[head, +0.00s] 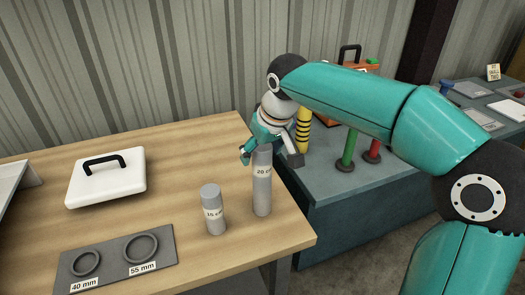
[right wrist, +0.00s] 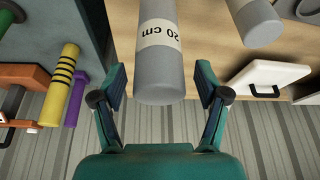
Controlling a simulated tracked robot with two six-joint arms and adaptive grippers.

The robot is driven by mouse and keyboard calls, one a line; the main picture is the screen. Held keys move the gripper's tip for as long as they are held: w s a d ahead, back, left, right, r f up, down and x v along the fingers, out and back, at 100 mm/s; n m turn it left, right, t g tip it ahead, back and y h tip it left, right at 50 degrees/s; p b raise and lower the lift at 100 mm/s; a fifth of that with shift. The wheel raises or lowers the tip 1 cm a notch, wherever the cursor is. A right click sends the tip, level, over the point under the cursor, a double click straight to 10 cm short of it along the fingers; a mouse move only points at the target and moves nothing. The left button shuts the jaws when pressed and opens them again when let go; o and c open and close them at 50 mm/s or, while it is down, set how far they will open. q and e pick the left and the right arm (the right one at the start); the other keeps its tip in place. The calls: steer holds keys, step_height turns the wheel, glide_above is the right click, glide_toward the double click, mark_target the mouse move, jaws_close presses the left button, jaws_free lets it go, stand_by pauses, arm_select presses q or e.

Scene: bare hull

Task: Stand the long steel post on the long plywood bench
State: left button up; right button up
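The long steel post (head: 262,190), a grey cylinder with a "20 cm" label, stands upright on the plywood bench (head: 130,218) near its right end. My right gripper (head: 270,156) is at the top of this post, coming from above. In the right wrist view the post (right wrist: 160,65) lies between the two open fingers (right wrist: 160,90), with a gap on each side. My left gripper is out of view.
A dark plate (head: 115,263) with 40 mm and 55 mm rings lies at the bench front. A white case (head: 107,182) sits behind it. A blue-grey table (head: 330,195) to the right holds green (head: 347,150), red and yellow-black pieces. Bare bench lies between case and posts.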

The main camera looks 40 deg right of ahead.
steer(key=shift+r, duration=0.1)
steer(key=p+v, duration=0.1)
steer(key=v, duration=1.1)
steer(key=shift+r+p, duration=0.1)
steer(key=shift+p, duration=0.2)
